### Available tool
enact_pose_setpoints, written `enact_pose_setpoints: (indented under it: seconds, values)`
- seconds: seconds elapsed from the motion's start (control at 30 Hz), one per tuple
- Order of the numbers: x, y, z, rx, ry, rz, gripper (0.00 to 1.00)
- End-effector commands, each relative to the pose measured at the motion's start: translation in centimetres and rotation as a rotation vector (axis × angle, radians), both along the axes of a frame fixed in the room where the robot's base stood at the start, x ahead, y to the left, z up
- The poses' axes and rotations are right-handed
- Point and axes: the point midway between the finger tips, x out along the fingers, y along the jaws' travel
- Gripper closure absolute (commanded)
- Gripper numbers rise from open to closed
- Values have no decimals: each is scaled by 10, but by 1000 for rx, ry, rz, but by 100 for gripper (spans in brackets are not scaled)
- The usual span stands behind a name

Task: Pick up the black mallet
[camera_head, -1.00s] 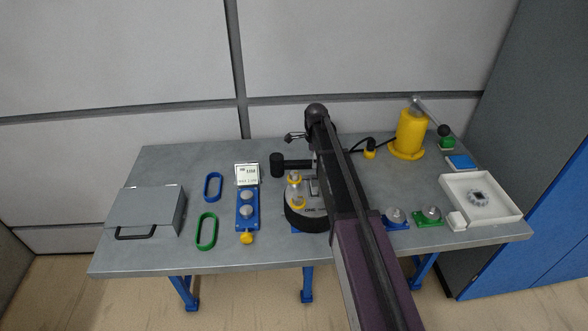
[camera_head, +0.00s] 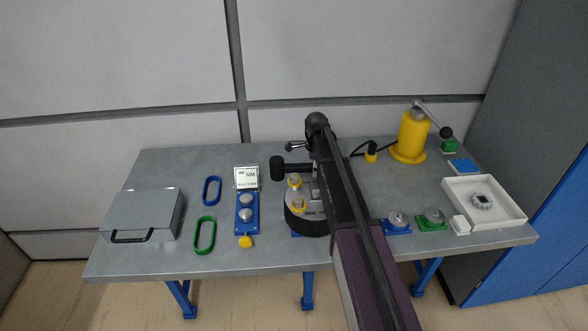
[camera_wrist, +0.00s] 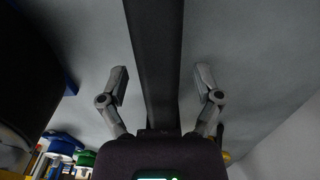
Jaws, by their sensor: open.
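The black mallet (camera_head: 277,169) lies at the back middle of the grey table, its head to the left and its handle running right until my arm hides it. My gripper (camera_head: 296,147) is just above and behind the handle in the head view, partly hidden by my arm. In the wrist view my gripper (camera_wrist: 160,80) has its two fingers spread wide. A long dark bar, which looks like the mallet's handle (camera_wrist: 154,50), runs between them with a gap on each side.
A round dark-based fixture with yellow-topped parts (camera_head: 296,203) stands just in front of the mallet. A yellow press (camera_head: 411,138) and a white tray (camera_head: 510,213) are at the right. A display (camera_head: 246,178) and a grey case (camera_head: 145,213) are at the left.

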Motion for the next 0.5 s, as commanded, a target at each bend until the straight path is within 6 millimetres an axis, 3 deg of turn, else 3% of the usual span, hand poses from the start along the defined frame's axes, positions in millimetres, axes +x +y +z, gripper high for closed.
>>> enact_pose_setpoints:
  seconds: [0.03,0.3,0.5]
  values:
    - [0,0,0,0,0,0,20]
    - [0,0,0,0,0,0,100]
    - [0,0,0,1,0,-1,100]
